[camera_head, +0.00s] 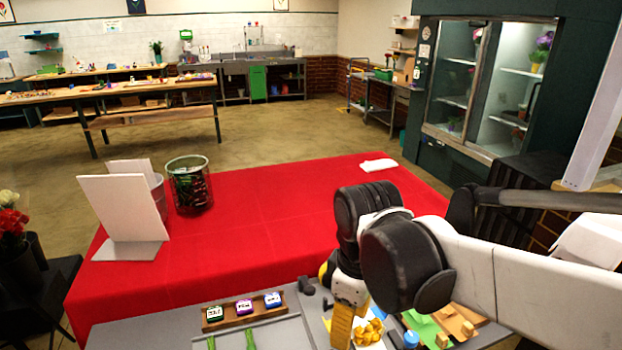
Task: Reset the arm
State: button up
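My arm reaches in from the right edge, with a white link and large black joints over the front right of the red-covered table (240,215). My gripper (347,300) is at the arm's end, low in the picture, pointing down over the grey work surface in front of the red cloth. Its fingertips are not clear, so I cannot tell whether it is open or shut, or whether it holds anything.
A wooden rack (217,324) holds small labelled blocks. Green stems (250,340), yellow pieces (368,331) and a green sheet (424,325) lie nearby. A white board (122,207) and glass container (188,186) stand back left. The red cloth's middle is clear.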

jog(key=s+d+r+m+t, duration=0.1)
jog(key=s+d+m+t, duration=0.2)
jog(key=d+m+t, duration=0.3)
jog(key=shift+s+d+r+m+t, duration=0.4)
jog(key=shift+d+m, duration=1.95)
jog(key=shift+m, duration=0.35)
